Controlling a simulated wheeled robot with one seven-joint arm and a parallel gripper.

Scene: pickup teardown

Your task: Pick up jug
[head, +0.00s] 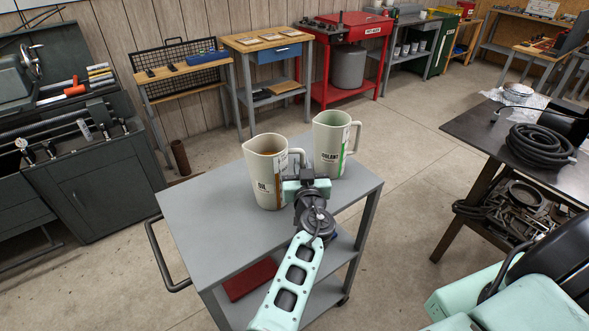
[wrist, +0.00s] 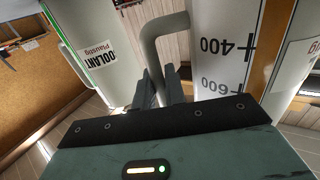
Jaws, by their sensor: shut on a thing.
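A cream jug marked OIL (head: 265,180), with a brown stripe, appears upright on the grey cart top (head: 205,215); I cannot tell whether its base touches. A second cream jug, with a green stripe and coolant label (head: 329,148), stands just behind it to the right. My gripper (head: 303,178) is at the right side of the oil jug, shut on its handle. In the wrist view the fingers (wrist: 162,84) meet the lower part of that handle (wrist: 160,40). Volume marks show on the oil jug (wrist: 222,60) there, and the coolant jug (wrist: 100,58) is close at left.
The cart's left half is clear; a red item (head: 250,279) lies on its lower shelf. A dark table (head: 470,128) with a coiled hose (head: 541,147) stands at right. A dark machine (head: 95,185) is at left. Benches line the back wall.

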